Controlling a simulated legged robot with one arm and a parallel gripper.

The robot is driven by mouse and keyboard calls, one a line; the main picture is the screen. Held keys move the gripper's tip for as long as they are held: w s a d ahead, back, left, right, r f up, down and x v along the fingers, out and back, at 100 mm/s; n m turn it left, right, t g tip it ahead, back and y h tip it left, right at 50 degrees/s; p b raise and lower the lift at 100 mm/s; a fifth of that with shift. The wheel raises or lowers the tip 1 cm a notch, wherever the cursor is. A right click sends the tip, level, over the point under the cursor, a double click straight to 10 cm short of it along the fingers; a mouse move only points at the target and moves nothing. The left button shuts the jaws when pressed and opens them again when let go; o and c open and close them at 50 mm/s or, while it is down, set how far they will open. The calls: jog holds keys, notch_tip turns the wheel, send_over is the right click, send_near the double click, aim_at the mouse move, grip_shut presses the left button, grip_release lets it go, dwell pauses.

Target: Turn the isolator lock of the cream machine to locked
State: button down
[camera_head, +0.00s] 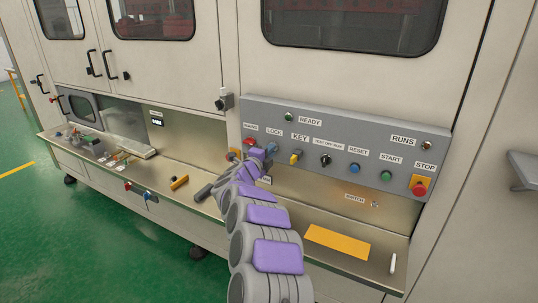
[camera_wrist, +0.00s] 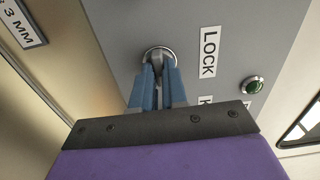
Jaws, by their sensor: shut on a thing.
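The cream machine (camera_head: 340,75) carries a grey control panel (camera_head: 330,120) with a LOCK label (camera_head: 273,132). My gripper (camera_head: 271,147) is at the panel just below that label and covers most of the lock there. In the wrist view, the blue fingers of my gripper (camera_wrist: 159,78) are closed on the isolator lock (camera_wrist: 159,52). Its round metal collar shows around the fingertips, beside the LOCK label (camera_wrist: 208,52). The lock's grip is mostly hidden between the fingers, so I cannot tell its exact angle.
The yellow KEY switch (camera_head: 296,157) is close to the right of my gripper, and the red mains switch (camera_head: 249,142) close to the left. The red STOP button (camera_head: 420,190) is at the panel's right end. Below, a steel shelf (camera_head: 290,218) holds a yellow plate (camera_head: 337,242).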

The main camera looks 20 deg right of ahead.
jog(key=shift+s+d+f+m, duration=0.1)
jog(key=shift+f+m, duration=0.2)
jog(key=shift+f, duration=0.1)
jog(key=c, duration=1.3)
grip_release()
jog(key=shift+r, duration=0.1)
jog(key=shift+o, duration=0.7)
jog(key=shift+r, duration=0.15)
jog(key=p+v, duration=0.3)
jog(key=v, duration=1.4)
jog(key=shift+a, duration=0.25)
